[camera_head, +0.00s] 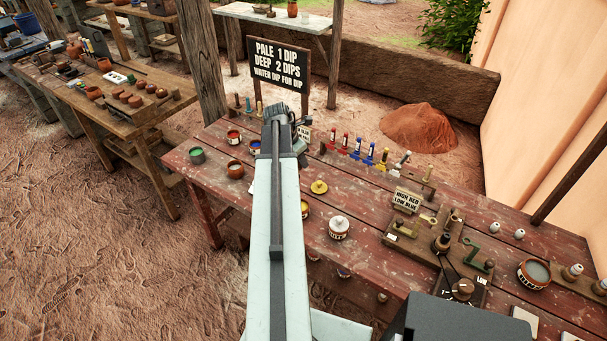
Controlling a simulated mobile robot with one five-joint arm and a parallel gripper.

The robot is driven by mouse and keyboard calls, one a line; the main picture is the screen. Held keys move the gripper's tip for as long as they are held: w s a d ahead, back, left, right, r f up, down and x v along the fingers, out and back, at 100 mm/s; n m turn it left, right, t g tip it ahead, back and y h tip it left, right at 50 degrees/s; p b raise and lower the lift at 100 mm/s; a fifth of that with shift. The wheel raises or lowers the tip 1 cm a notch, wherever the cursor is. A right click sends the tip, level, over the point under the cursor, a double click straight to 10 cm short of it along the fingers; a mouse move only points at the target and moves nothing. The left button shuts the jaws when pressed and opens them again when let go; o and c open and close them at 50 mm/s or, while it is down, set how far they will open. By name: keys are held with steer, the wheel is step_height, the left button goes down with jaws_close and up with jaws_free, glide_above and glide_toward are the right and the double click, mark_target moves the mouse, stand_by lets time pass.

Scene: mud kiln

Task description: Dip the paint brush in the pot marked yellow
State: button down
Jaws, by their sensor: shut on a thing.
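My gripper (283,123) is the dark end of my pale arm, over the far left part of the red plank table (375,250). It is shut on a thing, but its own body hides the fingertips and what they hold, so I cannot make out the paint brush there. A small pot with yellow at its top (304,209) stands just right of my arm, partly covered by it. I cannot read a mark on it. A yellow lid or dish (319,187) lies beyond it. Left of my arm are a green pot (197,155), a red pot (234,137) and a blue pot (255,147).
A black sign (280,64) stands behind my gripper. A brown pot (235,170) and a white-topped pot (339,227) stand near my arm. Red, blue and yellow upright pieces (357,148) line the back edge. A wooden fixture (440,243) fills the right side.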

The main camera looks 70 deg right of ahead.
steer(key=s+a+m+g+y, duration=0.1)
steer(key=s+a+m, duration=0.1)
steer(key=a+m, duration=0.15)
steer(key=s+a+m+y, duration=0.1)
steer(key=s+a+m, duration=0.1)
steer(key=a, duration=0.2)
steer(key=f+b, duration=0.5)
steer(key=shift+w, duration=0.2)
stand_by(0.4)
step_height(320, 180, down, 3)
steer(key=b, duration=0.3)
steer(key=shift+f+b, duration=0.2)
steer(key=shift+b, duration=0.2)
stand_by(0.9)
step_height(320, 180, up, 7)
steer(key=p, duration=0.7)
stand_by(0.3)
